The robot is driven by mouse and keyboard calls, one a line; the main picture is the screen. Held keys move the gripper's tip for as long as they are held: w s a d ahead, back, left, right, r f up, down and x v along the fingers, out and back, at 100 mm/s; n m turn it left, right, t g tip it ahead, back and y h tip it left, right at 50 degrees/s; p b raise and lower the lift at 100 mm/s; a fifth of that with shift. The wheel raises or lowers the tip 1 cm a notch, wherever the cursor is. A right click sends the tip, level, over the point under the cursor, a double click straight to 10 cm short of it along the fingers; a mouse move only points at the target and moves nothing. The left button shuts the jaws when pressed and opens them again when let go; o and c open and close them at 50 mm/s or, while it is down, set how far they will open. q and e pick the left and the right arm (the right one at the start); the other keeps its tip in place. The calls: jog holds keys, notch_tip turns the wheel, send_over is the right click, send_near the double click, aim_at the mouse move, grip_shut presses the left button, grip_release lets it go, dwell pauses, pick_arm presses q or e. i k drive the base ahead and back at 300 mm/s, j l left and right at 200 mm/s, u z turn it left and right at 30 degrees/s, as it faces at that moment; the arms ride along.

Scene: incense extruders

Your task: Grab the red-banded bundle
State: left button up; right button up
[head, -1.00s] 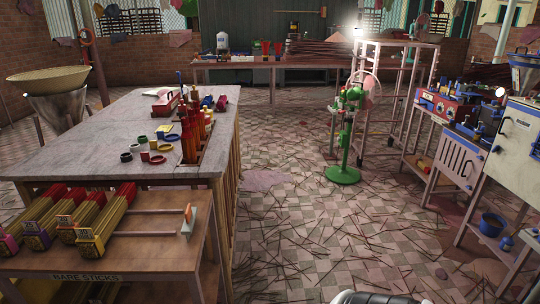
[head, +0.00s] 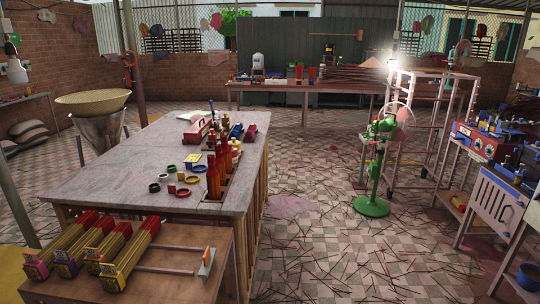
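Several long stick bundles lie side by side on a low wooden table (head: 185,285) at the lower left, with red far ends and coloured blocks at their near ends. The third from the left (head: 94,262) looks reddish near its front. The bands are too small to tell surely which bundle is red-banded. Neither of my grippers is in view.
A large stone-topped table (head: 110,165) stands behind, with coloured rings and red bottles (head: 213,178) at its right edge. A green fan (head: 372,206) stands on the floor to the right. The tiled floor (head: 320,255) between is open, with scattered sticks.

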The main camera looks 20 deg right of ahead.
aim_at(456, 201)
jog(key=i+l+z, duration=0.25)
jog(key=l+z, duration=0.15)
jog(key=l, duration=0.2)
jog(key=i+l+z, duration=0.8)
jog(key=l, duration=0.15)
jog(key=i+l+z, duration=0.4)
jog(key=i+l, duration=0.2)
jog(key=i, duration=0.3)
jog(key=i+l+z, duration=0.1)
jog(key=i, duration=0.4)
jog(key=i+l, duration=0.25)
jog(key=i, duration=0.3)
jog(key=i+l, duration=0.15)
jog(key=i, duration=0.35)
jog(key=z, duration=0.05)
